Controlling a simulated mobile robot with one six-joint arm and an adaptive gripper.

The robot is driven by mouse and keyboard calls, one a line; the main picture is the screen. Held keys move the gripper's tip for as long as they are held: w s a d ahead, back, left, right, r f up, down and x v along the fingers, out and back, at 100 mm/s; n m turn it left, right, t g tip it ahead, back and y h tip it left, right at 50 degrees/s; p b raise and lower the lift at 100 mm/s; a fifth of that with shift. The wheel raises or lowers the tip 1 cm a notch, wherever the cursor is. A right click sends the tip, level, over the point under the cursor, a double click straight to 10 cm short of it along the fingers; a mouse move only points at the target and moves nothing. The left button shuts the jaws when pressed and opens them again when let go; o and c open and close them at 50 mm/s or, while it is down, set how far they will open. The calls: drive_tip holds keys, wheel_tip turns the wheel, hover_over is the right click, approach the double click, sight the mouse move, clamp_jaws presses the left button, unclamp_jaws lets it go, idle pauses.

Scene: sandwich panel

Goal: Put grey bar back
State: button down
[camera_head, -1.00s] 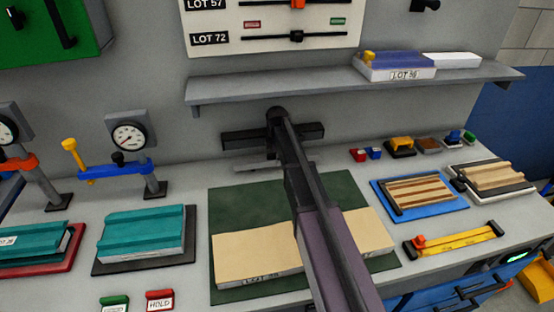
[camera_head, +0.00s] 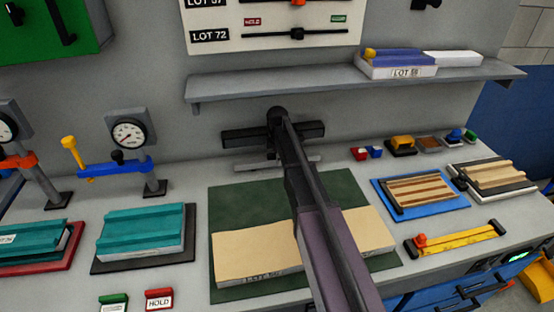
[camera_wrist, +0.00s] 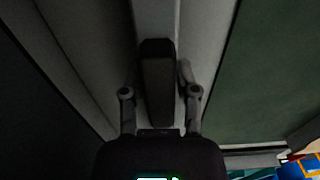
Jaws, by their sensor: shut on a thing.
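The grey bar (camera_head: 302,163) is a long light-grey strip at the back of the counter, beyond the green mat. It runs left to right, and the arm hides its middle. In the wrist view the grey bar (camera_wrist: 155,16) runs up and down, with a dark block (camera_wrist: 157,85) between the fingers, seemingly its grip. My gripper (camera_wrist: 157,70) is shut on the bar. In the head view the gripper is mostly hidden behind the arm. Whether the bar touches the counter is unclear.
The green mat (camera_head: 285,195) holds a cream panel (camera_head: 250,255). A teal panel (camera_head: 140,230) lies left, below a blue clamp (camera_head: 115,169) and gauge. A shelf (camera_head: 300,88) overhangs the back. A blue tray (camera_head: 448,208) and small blocks lie right.

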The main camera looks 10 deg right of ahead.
drive_tip(key=shift+f, duration=0.2)
drive_tip(key=shift+c, duration=1.4)
unclamp_jaws()
drive_tip(key=shift+r, duration=0.1)
drive_tip(key=shift+r, duration=0.1)
